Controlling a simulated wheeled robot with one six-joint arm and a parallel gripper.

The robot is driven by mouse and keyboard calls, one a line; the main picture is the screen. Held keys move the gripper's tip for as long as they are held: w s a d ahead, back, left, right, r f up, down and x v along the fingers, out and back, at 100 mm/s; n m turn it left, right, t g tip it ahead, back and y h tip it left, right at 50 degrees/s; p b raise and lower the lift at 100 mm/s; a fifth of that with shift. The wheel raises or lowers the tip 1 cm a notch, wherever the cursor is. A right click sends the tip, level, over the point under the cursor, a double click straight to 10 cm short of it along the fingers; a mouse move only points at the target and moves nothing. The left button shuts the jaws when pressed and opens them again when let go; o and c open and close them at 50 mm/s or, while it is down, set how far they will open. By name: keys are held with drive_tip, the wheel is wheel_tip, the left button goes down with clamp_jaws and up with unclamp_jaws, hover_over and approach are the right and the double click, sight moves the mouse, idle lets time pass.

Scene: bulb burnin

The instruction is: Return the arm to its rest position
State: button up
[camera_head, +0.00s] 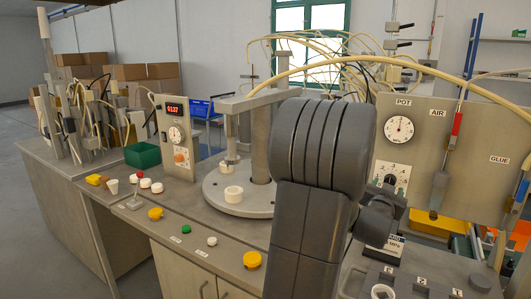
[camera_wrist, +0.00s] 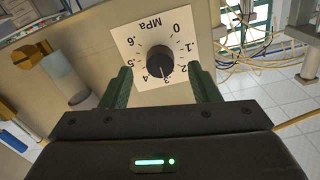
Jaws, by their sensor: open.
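My gripper (camera_wrist: 160,76) is open and empty in the wrist view. Its two dark green fingers point at a black pressure knob (camera_wrist: 160,61) on a white MPa dial plate (camera_wrist: 128,46). One finger shows on each side of the knob, with gaps; I cannot tell how near the tips are in depth. The knob's white mark points near .3. In the head view my grey arm (camera_head: 320,150) rises in the right middle, and its end is in front of the panel (camera_head: 455,150) below the same knob (camera_head: 390,180).
The grey bench (camera_head: 185,265) holds yellow, green and white buttons, a round turntable (camera_head: 240,200) and a display box (camera_head: 176,135). A pale hose (camera_head: 300,72) arches over my arm to the panel. A green bin (camera_head: 142,155) stands at left. Open floor lies at far left.

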sight(389, 182)
drive_tip(key=p+x, duration=0.1)
drive_tip(key=x, duration=0.3)
drive_tip(key=shift+r, duration=0.15)
drive_tip(key=m+p, duration=0.2)
drive_tip(key=p, duration=0.1)
drive_tip(key=shift+s+a+r, duration=0.1)
drive_tip(key=m+p, duration=0.3)
drive_tip(key=p, duration=0.2)
drive_tip(key=shift+p, duration=0.35)
drive_tip(key=b+v, duration=0.4)
drive_tip(key=v, duration=0.9)
drive_tip(key=shift+s+a+f, duration=0.25)
